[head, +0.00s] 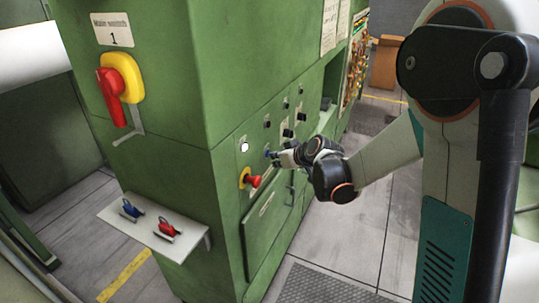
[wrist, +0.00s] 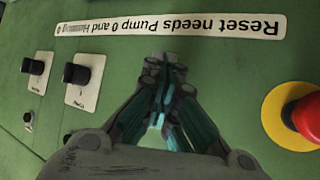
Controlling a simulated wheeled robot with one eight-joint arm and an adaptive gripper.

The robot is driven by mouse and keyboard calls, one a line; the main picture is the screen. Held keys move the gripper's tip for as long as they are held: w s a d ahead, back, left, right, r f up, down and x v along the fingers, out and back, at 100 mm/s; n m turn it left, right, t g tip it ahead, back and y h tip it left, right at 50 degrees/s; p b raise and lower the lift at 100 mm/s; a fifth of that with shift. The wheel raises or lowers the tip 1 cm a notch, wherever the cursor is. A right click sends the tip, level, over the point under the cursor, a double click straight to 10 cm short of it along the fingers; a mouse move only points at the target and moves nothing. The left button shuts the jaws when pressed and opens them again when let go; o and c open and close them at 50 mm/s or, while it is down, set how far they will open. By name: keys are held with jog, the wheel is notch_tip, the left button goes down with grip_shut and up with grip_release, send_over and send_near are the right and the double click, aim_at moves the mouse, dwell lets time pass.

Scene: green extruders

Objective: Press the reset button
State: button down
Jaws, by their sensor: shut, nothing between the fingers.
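My gripper (head: 278,157) is shut and empty, with its fingertips at the front panel of the green cabinet (head: 225,185). A small blue button (head: 268,153) shows right at the fingertips in the head view; I cannot tell whether they touch it. In the wrist view my gripper (wrist: 165,68) points at the green panel, and no button shows, as the fingers cover that spot. A white label (wrist: 170,27), upside down in the wrist view, begins "Reset needs Pump 0" and lies just beyond the fingertips.
A red mushroom button (head: 253,181) on a yellow base sits below left of my gripper. A white round light or button (head: 244,146) is above it. Black knobs (wrist: 76,73) are nearby. A red-yellow main switch (head: 112,88) and a shelf (head: 140,226) with red and blue items stand left.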

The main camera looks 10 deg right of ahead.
jog(key=shift+s+d, duration=0.45)
jog(key=shift+d, duration=0.15)
jog(key=s+d, duration=0.1)
jog(key=d, duration=0.1)
jog(key=s+d, duration=0.2)
jog(key=shift+b, duration=0.35)
dwell(0.6)
jog(key=s+a+r+m+g+h+b, duration=0.1)
jog(key=s+r+b, duration=0.1)
jog(key=s, duration=0.5)
jog(key=s+a+r+m+g+h+b, duration=0.1)
jog(key=s+a+r, duration=0.15)
jog(key=s, duration=0.55)
jog(key=s+d+f+m+h+b, duration=0.2)
jog(key=s+b, duration=0.1)
jog(key=s, duration=1.3)
jog(key=shift+s+d+f+m+g, duration=0.15)
jog(key=shift+s+f+m+g, duration=0.2)
jog(key=shift+f+m+g, duration=0.05)
